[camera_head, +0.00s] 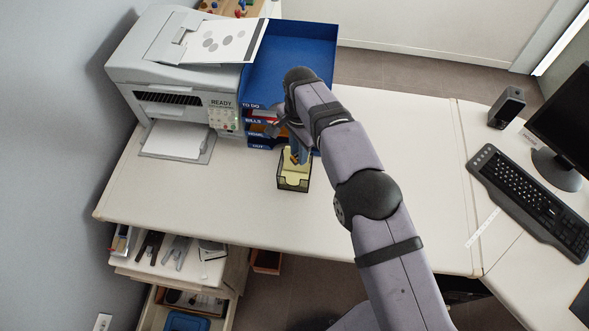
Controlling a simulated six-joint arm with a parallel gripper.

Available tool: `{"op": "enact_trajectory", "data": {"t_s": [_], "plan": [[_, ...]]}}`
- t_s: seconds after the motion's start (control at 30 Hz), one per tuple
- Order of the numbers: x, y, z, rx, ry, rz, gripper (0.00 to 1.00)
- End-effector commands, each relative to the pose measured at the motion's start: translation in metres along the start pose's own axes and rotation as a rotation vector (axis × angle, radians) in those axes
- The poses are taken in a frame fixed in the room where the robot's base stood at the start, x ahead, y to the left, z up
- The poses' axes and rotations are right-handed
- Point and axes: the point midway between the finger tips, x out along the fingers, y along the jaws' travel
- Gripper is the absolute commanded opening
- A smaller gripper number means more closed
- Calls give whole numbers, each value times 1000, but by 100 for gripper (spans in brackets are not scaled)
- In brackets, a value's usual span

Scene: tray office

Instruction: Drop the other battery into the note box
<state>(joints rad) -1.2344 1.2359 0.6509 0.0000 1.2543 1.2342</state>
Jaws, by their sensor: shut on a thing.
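The note box (293,186) is a small dark mesh holder with yellow notes in it, standing on the desk in front of the blue tray stack. My gripper (296,154) points down right over the note box and is shut on a battery. A small orange-brown bit of the battery (293,158) shows at the fingertips, just above or at the notes; I cannot tell whether it touches them. The arm and fingers hide the rest of it. No second battery can be made out in the box.
The blue tray stack (318,45) with labelled slots stands right behind the box, and the printer (185,70) is to its left. The keyboard (525,200), speaker (507,107) and monitor (565,115) are at the right. An open drawer (175,260) sticks out below the desk. The desk's front left is clear.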

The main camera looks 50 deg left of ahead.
Motion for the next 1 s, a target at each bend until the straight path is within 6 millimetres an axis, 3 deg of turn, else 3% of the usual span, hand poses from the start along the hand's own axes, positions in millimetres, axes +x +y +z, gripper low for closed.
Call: {"op": "enact_trajectory", "data": {"t_s": [0.5, 0.9, 0.93, 1.0], "plan": [[48, 0, 0, 0, 0, 0, 0], [52, 0, 0, 0, 0, 0, 0], [52, 0, 0, 0, 0, 0, 27], [52, 0, 0, 0, 0, 0, 41]]}}
